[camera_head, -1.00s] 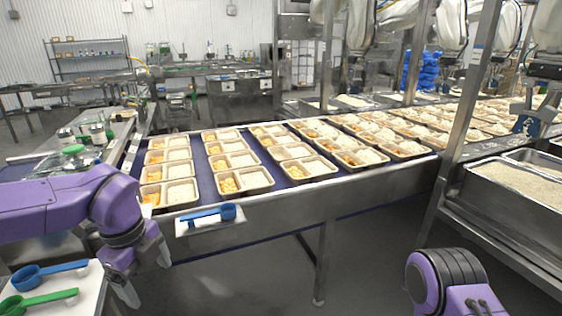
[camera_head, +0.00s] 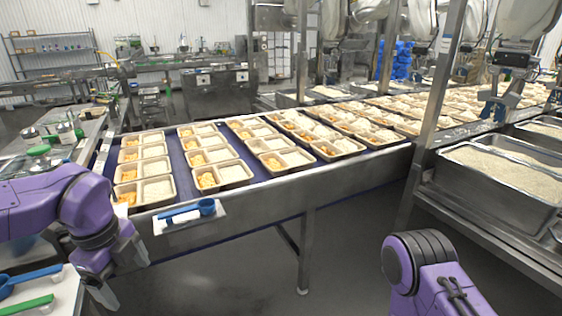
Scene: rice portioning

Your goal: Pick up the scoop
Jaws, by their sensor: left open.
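A blue scoop (camera_head: 201,208) lies on a small white ledge (camera_head: 180,227) at the near edge of the conveyor. Another blue scoop (camera_head: 32,276) and a green scoop (camera_head: 27,305) lie on a white surface at the lower left, partly cut off by the picture edge. My left gripper (camera_head: 122,277) is open and empty, pointing down between the lower-left scoops and the ledge. It touches no scoop. My right arm (camera_head: 433,272) shows at the lower right, but its gripper is out of view.
Two-part food trays (camera_head: 141,192) fill the conveyor behind the ledge. A steel bin of rice (camera_head: 507,178) stands at the right beside an upright post (camera_head: 437,110). Jars (camera_head: 40,152) stand on the left table. Open floor lies below the conveyor between my arms.

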